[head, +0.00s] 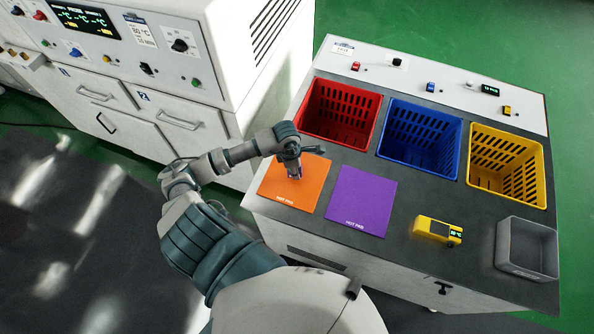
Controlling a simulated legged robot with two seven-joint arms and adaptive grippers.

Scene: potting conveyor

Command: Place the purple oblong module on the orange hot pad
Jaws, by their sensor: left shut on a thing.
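The orange hot pad (280,186) lies at the left end of the dark worktop. My left gripper (294,173) is over the upper right part of this pad, pointing down. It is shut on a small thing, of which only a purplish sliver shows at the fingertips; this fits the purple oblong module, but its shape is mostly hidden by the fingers. I cannot tell whether it touches the pad. My right gripper is not in view.
A purple hot pad (361,201) lies right of the orange one. Red (343,86), blue (398,108) and yellow (478,142) baskets stand behind. A yellow meter (433,229) and a grey bin (526,273) are at the right. A white control cabinet (215,55) stands to the left.

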